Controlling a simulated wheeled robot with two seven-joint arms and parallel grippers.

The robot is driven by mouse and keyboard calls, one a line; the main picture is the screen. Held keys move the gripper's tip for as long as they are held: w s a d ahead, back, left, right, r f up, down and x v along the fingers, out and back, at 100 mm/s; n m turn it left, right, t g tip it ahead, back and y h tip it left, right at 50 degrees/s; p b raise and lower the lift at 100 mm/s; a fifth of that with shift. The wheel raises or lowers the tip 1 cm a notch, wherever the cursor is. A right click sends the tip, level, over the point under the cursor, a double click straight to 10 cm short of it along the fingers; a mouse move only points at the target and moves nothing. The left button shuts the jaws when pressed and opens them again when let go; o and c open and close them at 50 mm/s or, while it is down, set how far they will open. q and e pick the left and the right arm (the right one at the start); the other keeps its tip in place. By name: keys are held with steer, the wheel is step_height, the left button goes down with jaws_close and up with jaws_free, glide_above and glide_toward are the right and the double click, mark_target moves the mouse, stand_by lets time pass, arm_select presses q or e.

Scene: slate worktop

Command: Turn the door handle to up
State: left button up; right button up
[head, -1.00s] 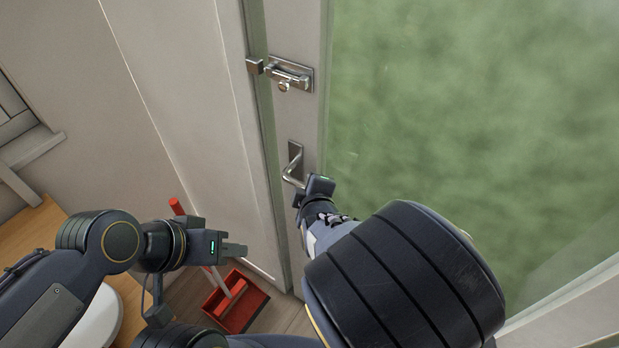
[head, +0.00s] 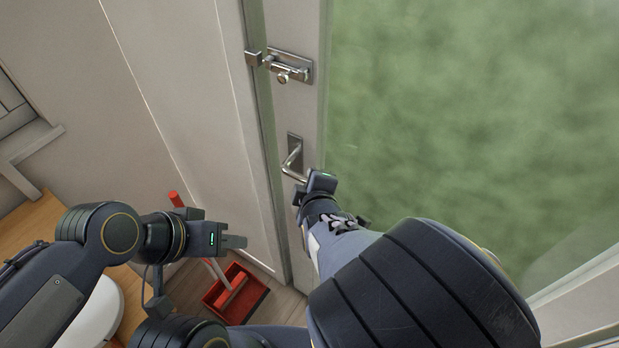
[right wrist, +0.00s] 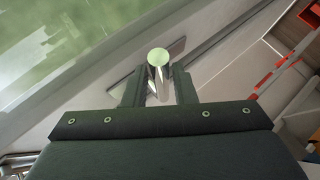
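The door handle (head: 291,162) is a silver bent lever on a rectangular plate, on the white door frame beside the green glass. Its free end points down and to the right. My right gripper (head: 304,188) is at that end. In the right wrist view the lever (right wrist: 158,75) stands between the two fingers of my right gripper (right wrist: 159,85), which sit close on both sides of it and look shut on it. My left gripper (head: 234,242) is away from the door, low in the view. Its fingers overlap, so their opening is hidden.
A silver bolt latch (head: 287,68) is above the handle. A red dustpan (head: 236,294) lies on the floor, with a red-tipped stick (head: 174,198) by the wall. A wooden surface (head: 28,228) is at the left. Free space lies before the glass.

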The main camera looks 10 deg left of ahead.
steer(key=v, duration=0.5)
steer(key=shift+s+r, duration=0.1)
steer(key=shift+d, duration=0.1)
steer(key=s+d+r+m+g, duration=0.1)
steer(key=s+d+m+g, duration=0.1)
steer(key=s+d+m, duration=0.3)
steer(key=s+d+r+m+g, duration=0.2)
steer(key=s+d+m, duration=0.3)
steer(key=d, duration=0.9)
steer(key=s+d+r+m+g, duration=0.1)
steer(key=s+d+m, duration=0.5)
steer(key=d+m, duration=0.3)
steer(key=shift+d+r+m+g+h, duration=0.3)
steer(key=shift+d+r+m+g, duration=0.1)
steer(key=shift+d, duration=0.25)
